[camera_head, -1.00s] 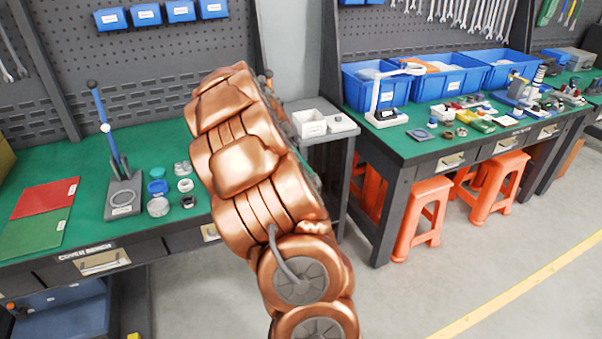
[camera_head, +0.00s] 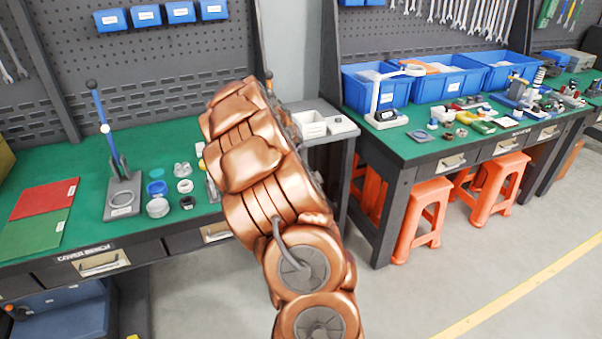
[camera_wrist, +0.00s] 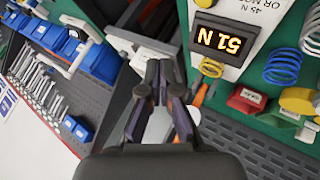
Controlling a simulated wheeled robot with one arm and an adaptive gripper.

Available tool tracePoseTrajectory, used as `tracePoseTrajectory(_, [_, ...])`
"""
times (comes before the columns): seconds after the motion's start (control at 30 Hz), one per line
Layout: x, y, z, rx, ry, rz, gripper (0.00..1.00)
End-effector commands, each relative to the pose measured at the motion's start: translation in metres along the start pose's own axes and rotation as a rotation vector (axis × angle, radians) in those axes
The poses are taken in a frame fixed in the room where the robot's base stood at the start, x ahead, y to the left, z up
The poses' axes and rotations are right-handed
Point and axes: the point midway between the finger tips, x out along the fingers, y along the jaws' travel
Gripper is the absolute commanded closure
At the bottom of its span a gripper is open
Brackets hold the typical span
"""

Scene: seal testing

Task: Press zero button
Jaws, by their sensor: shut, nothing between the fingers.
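In the wrist view, my gripper (camera_wrist: 165,78) is shut and empty, its fingertips together in the middle of the picture. I cannot make out a zero button in either view. In the head view, my own arm hides my gripper. A white stand device with a small dark display (camera_head: 386,115) is on the right bench.
In the head view, a green-topped bench (camera_head: 425,155) with blue bins (camera_head: 448,83) is right, and the cover bench (camera_head: 75,240) is left.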

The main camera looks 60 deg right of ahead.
Motion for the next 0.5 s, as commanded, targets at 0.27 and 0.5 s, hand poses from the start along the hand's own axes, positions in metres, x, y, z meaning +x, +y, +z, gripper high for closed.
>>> tracePoseTrajectory(0.27, [0.024,-0.016,0.018,-0.002,-0.003,0.001,1.00])
tracePoseTrajectory(0.5, [0.045,-0.032,0.033,-0.001,0.000,0.001,1.00])
